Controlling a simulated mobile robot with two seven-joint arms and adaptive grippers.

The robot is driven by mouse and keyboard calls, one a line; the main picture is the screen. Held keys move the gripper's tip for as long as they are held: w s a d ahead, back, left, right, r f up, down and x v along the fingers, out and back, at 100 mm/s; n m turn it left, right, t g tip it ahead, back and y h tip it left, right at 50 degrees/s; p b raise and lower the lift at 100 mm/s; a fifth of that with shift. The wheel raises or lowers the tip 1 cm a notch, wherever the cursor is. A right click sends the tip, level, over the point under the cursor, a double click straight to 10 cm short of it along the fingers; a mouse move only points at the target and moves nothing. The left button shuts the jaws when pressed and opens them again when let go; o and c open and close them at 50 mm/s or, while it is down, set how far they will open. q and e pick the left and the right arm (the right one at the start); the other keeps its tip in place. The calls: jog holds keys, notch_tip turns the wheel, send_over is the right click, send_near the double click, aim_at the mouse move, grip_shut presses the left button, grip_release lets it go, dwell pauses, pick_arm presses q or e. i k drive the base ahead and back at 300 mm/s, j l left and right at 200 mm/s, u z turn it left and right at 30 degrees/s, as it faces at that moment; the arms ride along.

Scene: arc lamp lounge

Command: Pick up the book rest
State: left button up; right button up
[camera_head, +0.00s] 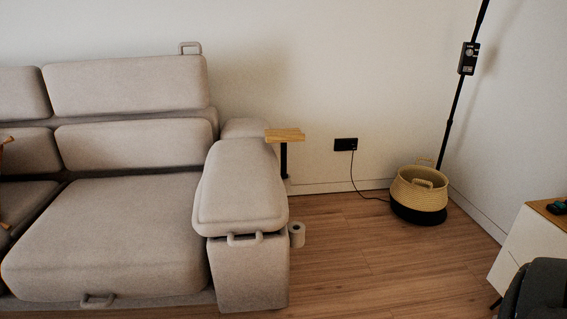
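Nothing in view is clearly a book rest. A small light-wood top (285,135) on a dark upright post stands just right of the sofa's armrest, near the wall. It may be a small side table; I cannot tell whether it is the book rest. Another wooden piece (4,150) is cut off at the left edge, and its shape is unclear.
A grey sofa (110,235) fills the left side. A woven basket (419,191) stands by the lamp pole (454,105) in the corner. A white cabinet (530,245) is at right. A pale roll (296,234) stands beside the sofa. Wooden floor (365,270) is clear in the middle.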

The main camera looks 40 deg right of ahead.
aim_at(284, 162)
jog(key=k+l+u, duration=0.1)
jog(key=u, duration=1.1)
jog(key=k+l, duration=0.1)
jog(key=l, duration=1.2)
jog(key=k+l, duration=0.15)
jog(key=l, duration=0.5)
jog(key=k+l, duration=0.1)
jog(key=l, duration=1.25)
jog(key=k, duration=0.05)
